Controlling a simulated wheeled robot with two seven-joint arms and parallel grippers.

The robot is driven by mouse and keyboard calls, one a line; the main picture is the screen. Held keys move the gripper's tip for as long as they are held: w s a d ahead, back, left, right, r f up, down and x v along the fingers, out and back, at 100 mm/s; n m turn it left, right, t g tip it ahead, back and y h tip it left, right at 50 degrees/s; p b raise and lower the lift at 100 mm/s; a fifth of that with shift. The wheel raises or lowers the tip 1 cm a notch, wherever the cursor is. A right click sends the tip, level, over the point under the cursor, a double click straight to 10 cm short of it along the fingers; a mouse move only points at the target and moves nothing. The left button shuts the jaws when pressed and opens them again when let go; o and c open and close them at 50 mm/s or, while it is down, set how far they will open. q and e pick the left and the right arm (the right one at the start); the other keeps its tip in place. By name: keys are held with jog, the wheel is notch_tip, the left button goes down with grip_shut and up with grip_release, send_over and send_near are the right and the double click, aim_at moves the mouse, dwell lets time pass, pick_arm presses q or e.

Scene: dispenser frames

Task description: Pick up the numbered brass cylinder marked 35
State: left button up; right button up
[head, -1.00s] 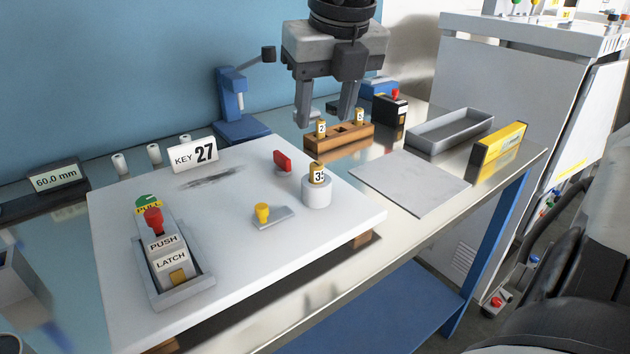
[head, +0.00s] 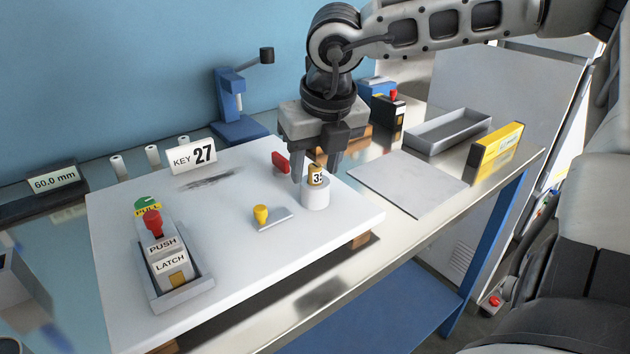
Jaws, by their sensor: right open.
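The brass cylinder (head: 316,174) stands upright in a round white holder (head: 316,196) on the white board. Its label shows a 3 and part of a second digit, cut off by the curve. My right gripper (head: 313,176) points down at the cylinder, with its fingers apart on either side of its top. It is open and empty, and I cannot tell whether a finger touches the cylinder. My left gripper is not in view.
A red upright tab (head: 281,162) stands close behind the holder, and a yellow knob (head: 261,214) is to its left. The wooden block (head: 357,137) is mostly hidden behind my gripper. A grey tray (head: 447,132) and a flat grey plate (head: 408,183) lie to the right.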

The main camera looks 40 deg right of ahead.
grip_shut()
jog(key=shift+r, duration=0.1)
